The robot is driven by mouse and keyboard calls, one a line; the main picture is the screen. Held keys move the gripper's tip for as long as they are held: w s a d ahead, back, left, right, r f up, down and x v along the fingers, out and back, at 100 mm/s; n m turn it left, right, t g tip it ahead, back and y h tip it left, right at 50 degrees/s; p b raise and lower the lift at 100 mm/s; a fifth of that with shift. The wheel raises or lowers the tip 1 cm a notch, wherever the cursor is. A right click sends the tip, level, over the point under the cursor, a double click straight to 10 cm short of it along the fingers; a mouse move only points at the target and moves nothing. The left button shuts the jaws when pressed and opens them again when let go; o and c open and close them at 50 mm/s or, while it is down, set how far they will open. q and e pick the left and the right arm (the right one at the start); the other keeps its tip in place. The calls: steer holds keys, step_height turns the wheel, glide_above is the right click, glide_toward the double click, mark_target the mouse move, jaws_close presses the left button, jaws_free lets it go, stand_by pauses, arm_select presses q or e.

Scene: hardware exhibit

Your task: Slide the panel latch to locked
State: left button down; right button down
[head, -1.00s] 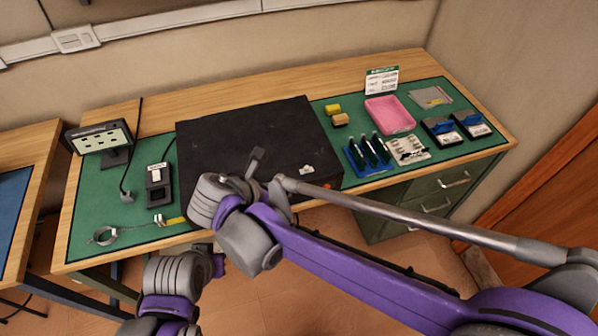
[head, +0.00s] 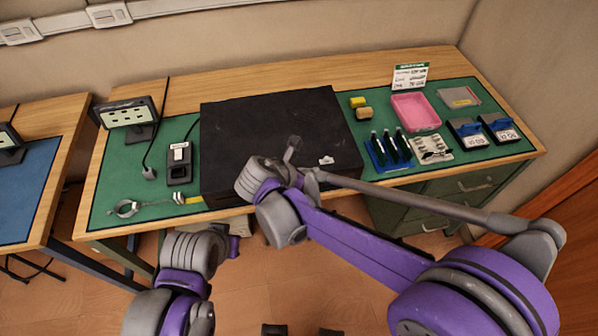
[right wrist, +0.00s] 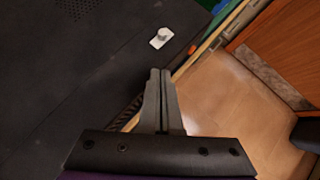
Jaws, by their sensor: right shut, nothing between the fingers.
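A large black box (head: 240,130) lies on the bench. A small white plate with a raised knob (head: 326,160) sits on its top near the front edge; it also shows in the right wrist view (right wrist: 161,38). I cannot tell whether this is the panel latch or which way it is set. My right gripper (head: 293,146) is over the box's front part, left of the white plate in the head view. In the wrist view its fingers (right wrist: 160,72) are together and empty, apart from the plate. My left arm is low at the left; its gripper is not clearly visible.
A small orange part (right wrist: 192,49) shows by the box's edge. A pink tray (head: 416,112), a blue rack (head: 378,158) and other small items stand right of the box. A dark device (head: 180,165) and a metal ring (head: 127,209) lie left.

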mark_target(333, 162)
steer(key=w+d, duration=0.2)
steer(key=w+f+p, duration=0.1)
steer(key=w, duration=0.1)
steer(key=shift+w+d, duration=0.1)
steer(key=shift+d, duration=0.3)
steer(key=shift+w+d+b, duration=0.25)
steer(key=shift+d+b, duration=0.1)
steer(key=shift+d, duration=0.95)
